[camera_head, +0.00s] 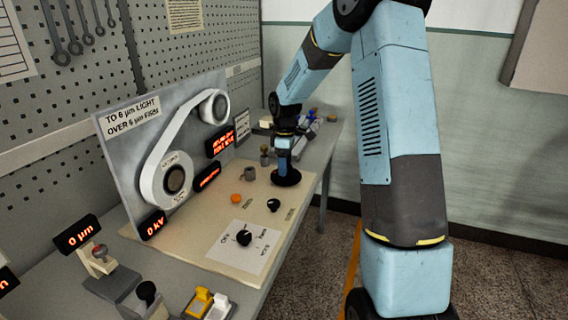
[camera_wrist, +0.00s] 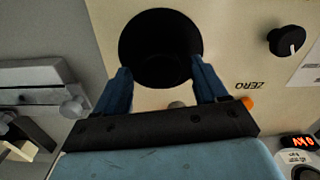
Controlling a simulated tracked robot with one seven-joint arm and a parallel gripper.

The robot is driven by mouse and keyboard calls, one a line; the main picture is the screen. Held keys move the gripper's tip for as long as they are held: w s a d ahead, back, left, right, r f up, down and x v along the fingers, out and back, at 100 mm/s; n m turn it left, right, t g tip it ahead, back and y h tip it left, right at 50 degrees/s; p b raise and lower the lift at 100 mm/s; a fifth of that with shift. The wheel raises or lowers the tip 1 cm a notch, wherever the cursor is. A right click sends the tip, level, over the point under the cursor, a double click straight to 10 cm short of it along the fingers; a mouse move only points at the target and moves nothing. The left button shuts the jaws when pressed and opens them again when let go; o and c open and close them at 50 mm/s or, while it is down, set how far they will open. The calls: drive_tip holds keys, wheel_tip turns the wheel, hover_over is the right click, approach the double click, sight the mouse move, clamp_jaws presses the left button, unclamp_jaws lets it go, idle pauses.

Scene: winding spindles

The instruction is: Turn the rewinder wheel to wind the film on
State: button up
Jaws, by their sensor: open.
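A dark round wheel (camera_head: 287,178) lies flat on the cream bench plate (camera_head: 215,254), below the end of my arm in the head view. It fills the upper middle of the wrist view as a black disc (camera_wrist: 160,22). My gripper (camera_wrist: 161,68) is open, its two blue fingers at the left and right of the disc's near part. I cannot tell whether they touch it. In the head view my gripper (camera_head: 284,168) points down at the wheel. White film (camera_head: 180,128) runs between a large lower spool (camera_head: 172,178) and a small upper spool (camera_head: 214,106) on the upright panel.
A black ZERO knob (camera_head: 273,205), an orange button (camera_head: 236,198) and a black selector knob (camera_head: 244,238) stand on the plate. Small metal posts (camera_head: 249,174) stand left of the wheel. Red displays (camera_head: 220,143) line the panel. More small items lie behind my gripper.

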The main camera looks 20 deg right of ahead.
drive_tip(key=shift+r, duration=0.1)
drive_tip(key=c, duration=1)
drive_tip(key=shift+a, duration=0.1)
drive_tip(key=shift+c, duration=0.3)
drive_tip(key=shift+m, duration=0.4)
drive_tip(key=m, duration=0.4)
drive_tip(key=shift+w, duration=0.15)
drive_tip(key=m, duration=0.5)
drive_tip(key=shift+d, duration=0.25)
drive_tip(key=m, duration=0.5)
drive_tip(key=shift+m, duration=2.4)
